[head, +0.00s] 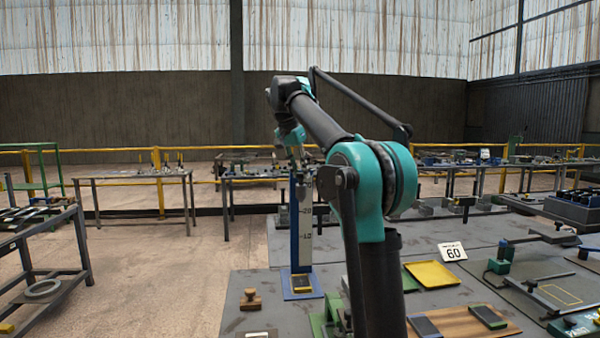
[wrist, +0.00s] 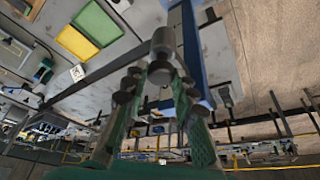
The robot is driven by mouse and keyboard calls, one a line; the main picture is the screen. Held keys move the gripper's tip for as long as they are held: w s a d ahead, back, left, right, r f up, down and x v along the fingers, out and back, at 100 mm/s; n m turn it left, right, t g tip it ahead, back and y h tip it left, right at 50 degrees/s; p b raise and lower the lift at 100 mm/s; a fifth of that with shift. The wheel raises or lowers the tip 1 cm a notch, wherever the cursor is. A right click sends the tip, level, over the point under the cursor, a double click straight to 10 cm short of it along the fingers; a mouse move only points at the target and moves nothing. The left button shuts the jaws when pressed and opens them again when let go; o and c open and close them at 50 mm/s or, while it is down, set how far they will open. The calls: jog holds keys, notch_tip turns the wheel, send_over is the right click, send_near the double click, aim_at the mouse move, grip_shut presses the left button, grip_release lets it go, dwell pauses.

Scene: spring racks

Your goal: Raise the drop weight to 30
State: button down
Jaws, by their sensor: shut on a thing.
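The drop-weight tower stands at the left edge of the grey bench, with a blue post (head: 293,225) and a pale scale strip (head: 306,240) beside it. My gripper (head: 291,137) is at the top of the tower and covers that part. In the wrist view, my gripper (wrist: 160,78) is shut on a grey round-ended metal piece, apparently the drop weight (wrist: 163,45), beside the blue post (wrist: 190,55). The weight's height against the scale cannot be read.
The tower's blue base (head: 298,293) carries a small dark and yellow pad. A wooden stamp-like block (head: 250,299) lies left of it. A yellow tray (head: 432,274) and a card reading 60 (head: 452,252) are to the right. My arm hides the bench's middle.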

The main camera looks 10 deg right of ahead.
jog(key=c, duration=1.3)
grip_release()
jog(key=shift+o, duration=0.2)
jog(key=shift+r, duration=0.1)
jog(key=v, duration=1.1)
jog(key=shift+r, duration=0.35)
jog(key=shift+s+a, duration=0.1)
jog(key=shift+s, duration=0.05)
